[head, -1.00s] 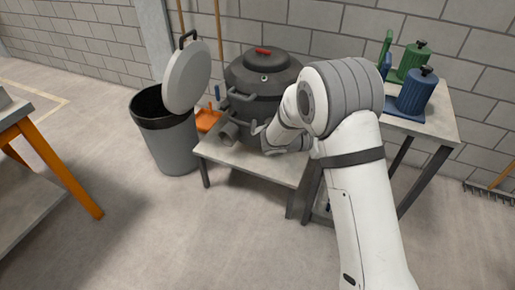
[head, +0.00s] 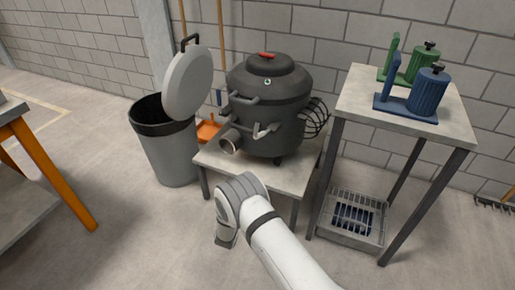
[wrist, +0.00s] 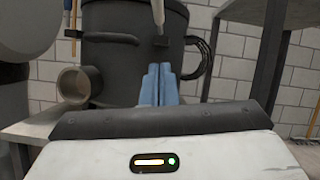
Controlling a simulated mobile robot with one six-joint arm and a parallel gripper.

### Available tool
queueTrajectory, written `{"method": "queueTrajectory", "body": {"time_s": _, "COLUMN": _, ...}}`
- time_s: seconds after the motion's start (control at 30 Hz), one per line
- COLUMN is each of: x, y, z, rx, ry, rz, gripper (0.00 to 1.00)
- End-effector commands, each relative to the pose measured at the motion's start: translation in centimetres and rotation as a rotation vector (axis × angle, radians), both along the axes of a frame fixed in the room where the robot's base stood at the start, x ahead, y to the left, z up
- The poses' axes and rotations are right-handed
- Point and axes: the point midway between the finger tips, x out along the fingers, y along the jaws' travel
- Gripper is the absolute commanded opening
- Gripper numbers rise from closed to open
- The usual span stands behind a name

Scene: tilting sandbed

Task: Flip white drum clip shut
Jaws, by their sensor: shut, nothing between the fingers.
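The dark grey drum (head: 290,112) stands on a low table, its lid on. On its front, a pale clip (head: 265,131) sticks out at an angle. In the wrist view, a whitish lever (wrist: 158,12) rises out of the top of the picture from a dark bracket (wrist: 160,42) on the drum wall (wrist: 118,60); it looks like the same clip, standing away from shut. My gripper's blue fingers (wrist: 160,78) are shut and empty, just below the bracket in the picture. I cannot tell the distance between them. In the head view the fingertips cannot be made out.
A short pipe (head: 230,143) and a side handle (head: 243,100) jut from the drum, left of the clip. The low table's edge (head: 215,165) lies below. A bin (head: 168,150) stands left, a taller table (head: 360,112) right.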

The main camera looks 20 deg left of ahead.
Motion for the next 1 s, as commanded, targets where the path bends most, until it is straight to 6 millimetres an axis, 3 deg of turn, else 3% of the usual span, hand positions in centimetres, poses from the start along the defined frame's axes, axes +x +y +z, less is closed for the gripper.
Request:
{"method": "queueTrajectory", "body": {"time_s": 0.27, "x": 1.8, "y": -0.2, "z": 0.7, "rx": 0.003, "ry": 0.0, "rz": -0.003, "gripper": 0.0}}
{"method": "queueTrajectory", "body": {"time_s": 0.67, "x": 9.3, "y": -0.5, "z": 4.1, "rx": 0.003, "ry": -0.001, "rz": -0.002, "gripper": 0.0}}
{"method": "queueTrajectory", "body": {"time_s": 0.8, "x": 10.0, "y": -0.1, "z": 6.3, "rx": 0.002, "ry": 0.0, "rz": 0.0, "gripper": 0.0}}
{"method": "queueTrajectory", "body": {"time_s": 1.0, "x": 10.5, "y": 0.1, "z": 7.6, "rx": 0.001, "ry": 0.001, "rz": -0.001, "gripper": 0.0}}
